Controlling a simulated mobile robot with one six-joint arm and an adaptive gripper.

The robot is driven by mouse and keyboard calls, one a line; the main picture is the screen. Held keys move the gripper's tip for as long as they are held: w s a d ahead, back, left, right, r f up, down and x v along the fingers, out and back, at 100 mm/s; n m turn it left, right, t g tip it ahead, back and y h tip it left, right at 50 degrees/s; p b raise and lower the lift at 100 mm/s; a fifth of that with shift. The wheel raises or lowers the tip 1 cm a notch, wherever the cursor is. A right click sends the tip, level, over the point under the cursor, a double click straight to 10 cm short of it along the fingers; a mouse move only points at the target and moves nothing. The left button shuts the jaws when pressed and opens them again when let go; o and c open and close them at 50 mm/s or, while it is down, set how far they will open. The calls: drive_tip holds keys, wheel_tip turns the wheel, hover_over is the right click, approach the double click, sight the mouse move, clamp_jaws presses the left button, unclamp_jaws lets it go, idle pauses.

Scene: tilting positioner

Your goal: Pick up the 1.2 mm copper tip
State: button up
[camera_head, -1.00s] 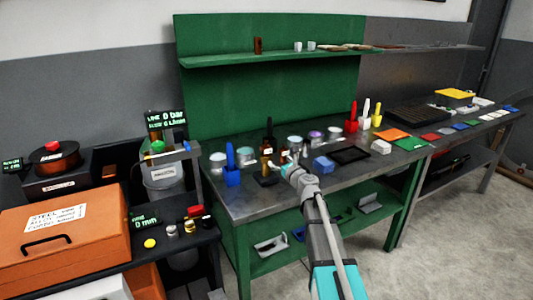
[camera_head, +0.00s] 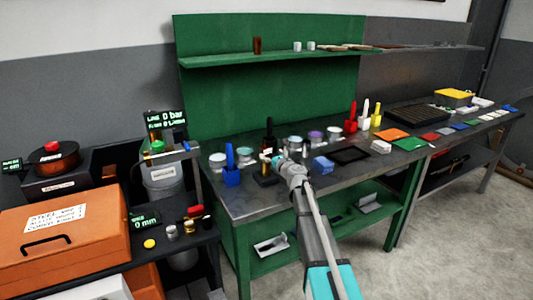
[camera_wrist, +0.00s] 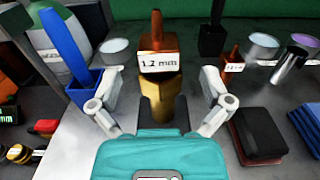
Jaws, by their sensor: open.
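The copper tip (camera_wrist: 157,30) stands upright at top centre in the wrist view, with a white label reading 1.2 mm on its front. Directly below it in the picture is a brass-coloured part (camera_wrist: 160,98). My gripper (camera_wrist: 160,84) is open, one finger on each side of the brass part, with visible gaps and no contact. A second, smaller labelled copper tip (camera_wrist: 233,62) stands to the right; its label is too small to read. In the head view my gripper (camera_head: 279,160) is at the bench, just right of a small dark stand (camera_head: 267,181).
A blue holder (camera_wrist: 83,86) with a blue-handled tool stands left of my gripper. Several round jars and a black holder (camera_wrist: 211,40) stand behind. The green bench (camera_head: 250,204) has bare metal at its front.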

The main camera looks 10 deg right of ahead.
sight(268, 151)
drive_tip(key=shift+x, duration=2.35)
drive_tip(key=shift+r, duration=0.1)
clamp_jaws()
